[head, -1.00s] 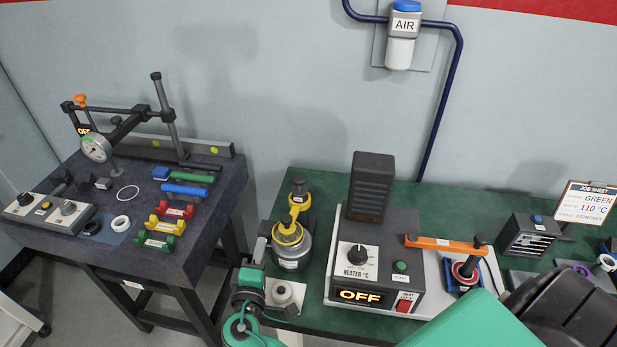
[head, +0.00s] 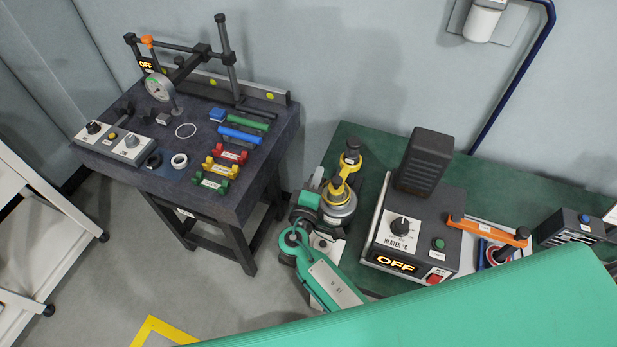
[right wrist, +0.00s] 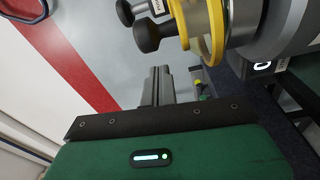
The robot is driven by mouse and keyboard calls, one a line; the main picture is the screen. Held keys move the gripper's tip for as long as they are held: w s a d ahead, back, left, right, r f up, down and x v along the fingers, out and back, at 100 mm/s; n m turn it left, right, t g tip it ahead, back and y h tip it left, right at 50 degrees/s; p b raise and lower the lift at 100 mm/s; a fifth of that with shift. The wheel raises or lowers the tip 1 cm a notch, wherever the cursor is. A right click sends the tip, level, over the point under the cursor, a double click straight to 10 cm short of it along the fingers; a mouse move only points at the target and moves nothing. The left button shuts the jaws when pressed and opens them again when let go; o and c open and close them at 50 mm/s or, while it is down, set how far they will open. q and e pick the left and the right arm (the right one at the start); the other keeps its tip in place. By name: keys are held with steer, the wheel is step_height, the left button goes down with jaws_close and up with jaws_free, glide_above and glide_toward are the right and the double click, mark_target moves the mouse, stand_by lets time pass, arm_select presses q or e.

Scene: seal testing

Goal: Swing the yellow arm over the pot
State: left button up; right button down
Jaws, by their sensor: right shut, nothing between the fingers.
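The yellow arm (head: 346,172) stands at the left end of the green bench, with a dark knob at its front and another dark piece behind. In the head view it reaches from the back to the top of the silver pot (head: 339,210), which has a yellow ring. My right gripper (head: 317,178) is just left of the pot and yellow arm, shut and empty. In the right wrist view, its dark fingers (right wrist: 157,86) point below the black knobs (right wrist: 148,32) and yellow ring (right wrist: 213,35), with a visible gap. My left gripper is not in view.
The heater box (head: 414,235), reading OFF, stands right of the pot. An orange bar (head: 487,230) lies farther right. A dark table (head: 235,205) with a dial gauge and coloured blocks is at left, with a floor gap between it and the bench (head: 352,140).

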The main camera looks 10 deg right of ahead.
mark_target(333, 184)
steer(key=shift+s+d+p, duration=0.45)
steer(key=shift+s+d, duration=0.3)
steer(key=shift+s, duration=0.25)
steer(key=shift+s+d+f+n+t+y, duration=0.15)
steer(key=shift+s+d+n+t+y, duration=0.2)
steer(key=shift+d, duration=0.1)
steer(key=shift+s+d+n+t+y+b, duration=0.25)
steer(key=shift+s+d+n+y+b, duration=0.1)
steer(key=shift+y, duration=0.2)
steer(key=shift+s+a, duration=0.1)
